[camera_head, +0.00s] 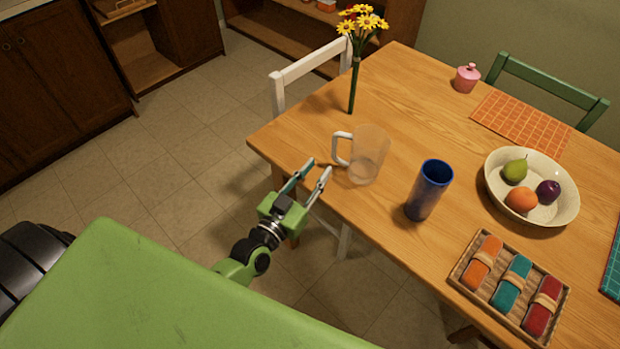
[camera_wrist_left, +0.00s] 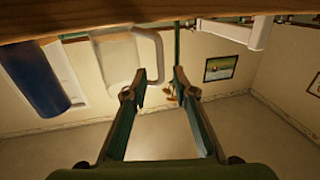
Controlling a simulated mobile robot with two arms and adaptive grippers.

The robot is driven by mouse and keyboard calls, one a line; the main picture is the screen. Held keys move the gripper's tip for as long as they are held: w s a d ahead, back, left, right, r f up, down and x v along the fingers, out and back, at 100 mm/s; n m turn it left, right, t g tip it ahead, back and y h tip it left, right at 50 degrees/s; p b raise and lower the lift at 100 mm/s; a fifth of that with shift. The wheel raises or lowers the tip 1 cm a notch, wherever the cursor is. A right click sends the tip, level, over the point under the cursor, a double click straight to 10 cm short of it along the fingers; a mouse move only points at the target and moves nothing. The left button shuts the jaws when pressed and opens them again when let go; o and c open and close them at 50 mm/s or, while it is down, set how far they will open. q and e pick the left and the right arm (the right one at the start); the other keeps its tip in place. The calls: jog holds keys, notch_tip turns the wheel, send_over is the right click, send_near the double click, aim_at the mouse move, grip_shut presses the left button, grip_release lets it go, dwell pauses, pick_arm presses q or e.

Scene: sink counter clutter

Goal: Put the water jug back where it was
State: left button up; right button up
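The water jug (camera_head: 369,155) is a clear, frosted-looking jug with a white handle, standing upright near the left edge of the wooden table (camera_head: 420,100). Its handle points left, toward my left gripper. My left gripper (camera_head: 317,170) is open and empty, just off the table's edge, with its fingertips pointing toward the jug and apart from it. In the left wrist view, which looks upside down, the jug (camera_wrist_left: 115,62) and its handle lie just beyond the open fingertips (camera_wrist_left: 160,74). My right gripper is not in view.
A blue tumbler (camera_head: 428,190) stands to the right of the jug. Yellow flowers (camera_head: 354,85) stand behind it. A fruit bowl (camera_head: 564,205), a tray of rolled cloths (camera_head: 463,271), a pink pot (camera_head: 466,79) and an orange mat (camera_head: 520,123) are farther right. A white chair (camera_head: 305,68) is beside the table.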

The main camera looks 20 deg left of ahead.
pick_arm(q)
jog(key=shift+s+a, duration=0.25)
jog(key=shift+s, duration=1.05)
